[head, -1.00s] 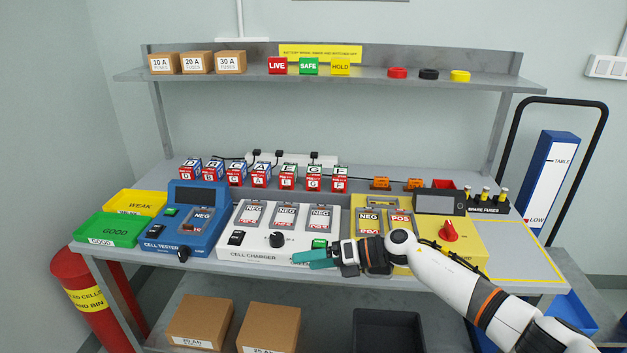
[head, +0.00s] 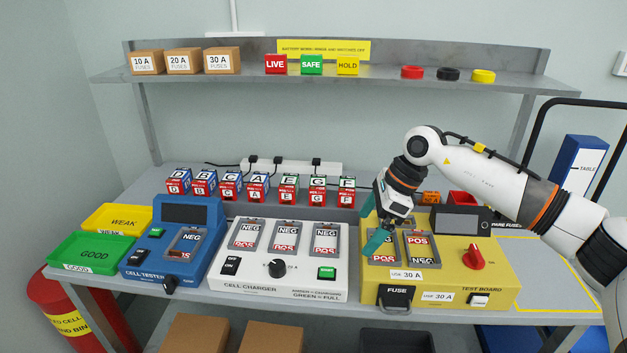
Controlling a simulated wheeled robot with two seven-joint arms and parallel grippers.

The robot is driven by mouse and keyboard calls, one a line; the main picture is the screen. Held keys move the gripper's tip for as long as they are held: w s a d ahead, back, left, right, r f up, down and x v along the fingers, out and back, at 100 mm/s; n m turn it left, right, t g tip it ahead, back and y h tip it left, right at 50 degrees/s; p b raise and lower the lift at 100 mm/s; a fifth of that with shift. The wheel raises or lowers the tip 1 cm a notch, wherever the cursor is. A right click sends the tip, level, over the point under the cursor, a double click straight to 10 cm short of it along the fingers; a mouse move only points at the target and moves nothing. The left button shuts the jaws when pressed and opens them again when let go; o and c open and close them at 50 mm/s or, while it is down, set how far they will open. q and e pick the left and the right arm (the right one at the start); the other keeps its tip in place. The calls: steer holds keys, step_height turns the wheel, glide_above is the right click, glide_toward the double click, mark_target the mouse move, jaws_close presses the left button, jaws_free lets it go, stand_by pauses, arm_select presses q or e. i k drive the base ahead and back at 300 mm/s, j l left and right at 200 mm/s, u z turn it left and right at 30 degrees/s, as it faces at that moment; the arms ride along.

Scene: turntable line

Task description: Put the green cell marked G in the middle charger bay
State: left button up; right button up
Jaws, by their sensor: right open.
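The cell marked G (head: 317,197) stands upright in the row of lettered cells at the back of the bench, between cell E (head: 289,190) and cell F (head: 347,192). The white cell charger (head: 230,277) has three bays side by side. Its middle bay (head: 286,236) shows its NEG and POS marks and looks empty. My right gripper (head: 380,238) has teal fingers and is open, with nothing seen between them. It is over the left part of the yellow test board (head: 455,282), to the right of the charger and cell G. My left gripper is not in view.
A blue cell tester (head: 205,250) stands left of the charger, beside the green GOOD tray (head: 95,250) and yellow WEAK tray (head: 117,217). A shelf (head: 385,77) with boxes and small blocks spans above the back. Cables run behind the cell row.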

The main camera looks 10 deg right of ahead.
mark_target(304, 246)
steer(key=i, duration=1.05)
